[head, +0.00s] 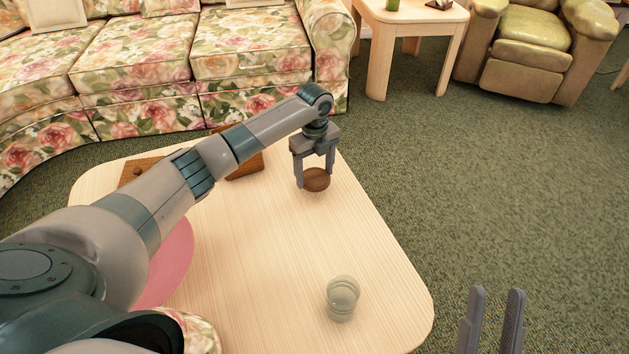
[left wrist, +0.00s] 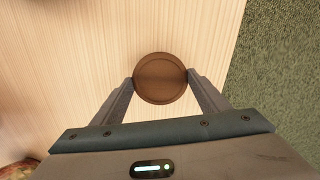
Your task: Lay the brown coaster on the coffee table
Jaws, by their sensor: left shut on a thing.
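The brown coaster (head: 316,180) is a small round disc with a raised rim. My left gripper (head: 315,184) is shut on it, with one finger on each side. In the left wrist view the coaster (left wrist: 160,78) sits between the two fingertips (left wrist: 160,82). It is over the far right part of the pale wooden coffee table (head: 270,250). I cannot tell whether it touches the tabletop. My right gripper (head: 492,318) shows at the lower right, over the carpet, with its two fingers apart and nothing between them.
A clear glass (head: 342,298) stands on the table's near right part. A pink round thing (head: 172,262) and a brown wooden thing (head: 245,167) are partly hidden behind my left arm. A floral sofa (head: 150,60) stands behind the table. The table's middle is clear.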

